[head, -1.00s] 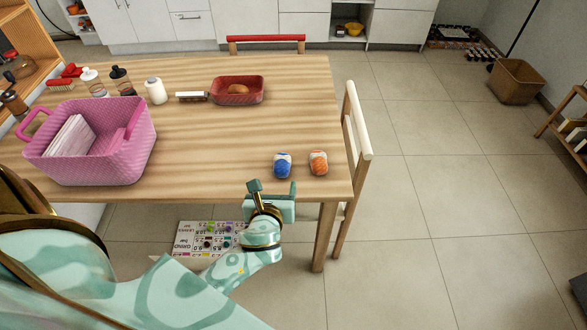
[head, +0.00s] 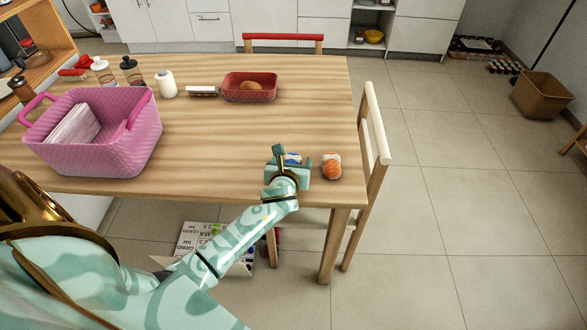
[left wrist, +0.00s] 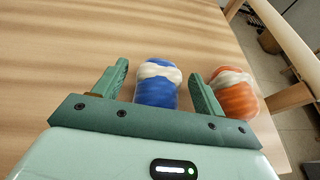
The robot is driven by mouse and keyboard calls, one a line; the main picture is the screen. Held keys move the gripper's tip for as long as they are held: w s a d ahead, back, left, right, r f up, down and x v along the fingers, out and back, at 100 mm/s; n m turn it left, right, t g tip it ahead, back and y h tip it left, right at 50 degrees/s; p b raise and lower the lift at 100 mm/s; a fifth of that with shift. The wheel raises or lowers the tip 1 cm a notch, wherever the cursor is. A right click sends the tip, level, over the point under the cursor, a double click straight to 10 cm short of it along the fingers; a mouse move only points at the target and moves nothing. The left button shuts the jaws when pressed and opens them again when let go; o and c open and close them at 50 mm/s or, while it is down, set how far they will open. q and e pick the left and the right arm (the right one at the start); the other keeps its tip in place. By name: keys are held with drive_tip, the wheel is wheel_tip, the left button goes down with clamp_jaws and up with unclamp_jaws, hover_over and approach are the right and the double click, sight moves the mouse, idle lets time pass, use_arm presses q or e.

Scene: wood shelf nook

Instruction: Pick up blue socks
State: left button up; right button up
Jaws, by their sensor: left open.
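The blue socks (left wrist: 157,84), a rolled blue bundle with a white band, lie on the wooden table near its front right corner. In the head view the blue socks (head: 292,159) are mostly hidden behind my left gripper (head: 289,165). In the left wrist view my left gripper (left wrist: 160,85) is open, with one finger on each side of the blue socks and visible gaps. Whether the fingers are low enough to enclose them is hard to tell. My right gripper is not in view.
Orange and white socks (head: 331,166) lie just right of the left gripper; its right finger is close to them in the wrist view. A pink basket (head: 110,150) stands at the table's left. A red tray (head: 250,90) is farther back. The table's middle (head: 215,130) is clear.

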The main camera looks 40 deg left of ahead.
sight(292, 158)
use_arm(q)
drive_tip(key=shift+w+a+f, duration=0.2)
drive_tip(key=shift+w+a, duration=0.05)
drive_tip(key=shift+w, duration=0.25)
drive_tip(key=shift+s+r, duration=0.1)
drive_tip(key=shift+r, duration=0.05)
drive_tip(key=shift+c, duration=0.6)
drive_tip(key=c, duration=0.9)
drive_tip(key=shift+c, duration=0.2)
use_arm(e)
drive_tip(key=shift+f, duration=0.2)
use_arm(q)
drive_tip(key=shift+r+p, duration=0.35)
drive_tip(key=shift+r, duration=0.1)
wheel_tip(292, 158, up, 3)
drive_tip(key=shift+p, duration=1.1)
drive_tip(key=w+r+p+v, duration=0.1)
drive_tip(key=p+v, duration=0.5)
drive_tip(key=v, duration=1)
drive_tip(key=shift+d+r+p, duration=0.4)
drive_tip(key=shift+d+r, duration=0.1)
drive_tip(key=shift+r, duration=0.35)
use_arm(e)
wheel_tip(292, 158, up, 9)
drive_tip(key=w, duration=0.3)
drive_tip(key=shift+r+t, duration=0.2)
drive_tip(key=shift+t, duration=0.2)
